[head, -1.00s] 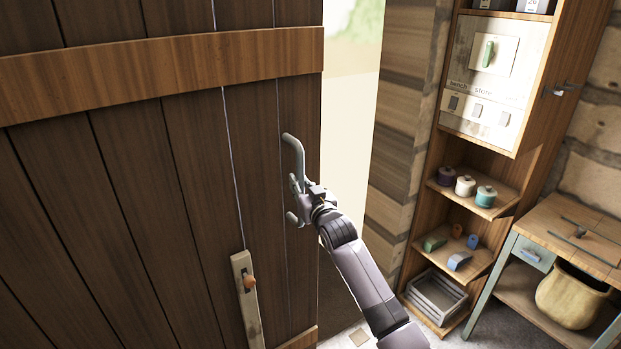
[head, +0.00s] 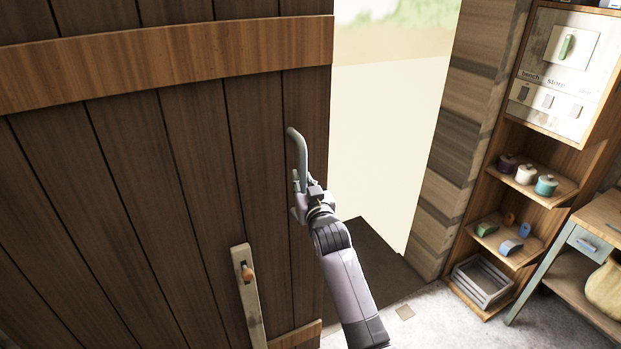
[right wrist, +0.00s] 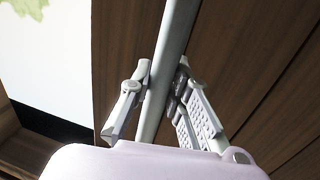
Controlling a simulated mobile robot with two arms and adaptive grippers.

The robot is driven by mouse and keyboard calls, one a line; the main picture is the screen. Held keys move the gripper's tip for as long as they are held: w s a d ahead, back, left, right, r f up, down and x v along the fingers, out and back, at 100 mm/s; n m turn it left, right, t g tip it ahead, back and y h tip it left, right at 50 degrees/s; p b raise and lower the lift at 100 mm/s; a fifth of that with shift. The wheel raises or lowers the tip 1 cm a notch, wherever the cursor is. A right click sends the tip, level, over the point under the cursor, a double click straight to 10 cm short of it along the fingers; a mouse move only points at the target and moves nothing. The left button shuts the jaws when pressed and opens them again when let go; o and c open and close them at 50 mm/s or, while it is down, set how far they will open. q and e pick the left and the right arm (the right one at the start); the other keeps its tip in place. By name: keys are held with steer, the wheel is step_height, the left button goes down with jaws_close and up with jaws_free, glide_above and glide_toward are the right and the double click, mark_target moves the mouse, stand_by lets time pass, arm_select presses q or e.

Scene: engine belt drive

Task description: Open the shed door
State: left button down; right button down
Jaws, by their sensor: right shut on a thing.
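The shed door (head: 180,150) is made of dark brown planks with lighter cross battens. It stands ajar, with a bright gap to the outside on its right. A grey bar handle (head: 298,150) is fixed upright near the door's right edge. My right gripper (head: 302,184) is shut on the handle's lower part and hides some of it. In the right wrist view the handle (right wrist: 172,50) runs between the two fingers (right wrist: 155,95). A pale upright plate with an orange knob (head: 249,274) sits lower on the door. My left gripper is not in view.
The doorway opening (head: 385,130) ends at a plank wall (head: 468,130) on the right. Beyond it stand a shelf unit (head: 553,190) with jars and small blocks, a grey crate (head: 482,281) and a workbench (head: 605,215). A dark mat (head: 375,262) lies at the threshold.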

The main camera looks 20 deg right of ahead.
steer(key=shift+w+d+r, duration=0.1)
steer(key=shift+d+r, duration=0.3)
steer(key=c, duration=1.8)
jaws_free()
steer(key=o, duration=0.3)
steer(key=shift+a+f, duration=0.1)
steer(key=shift+f, duration=0.2)
steer(key=s, duration=0.4)
steer(key=s+a, duration=0.1)
steer(key=s, duration=0.7)
steer(key=shift+a, duration=0.25)
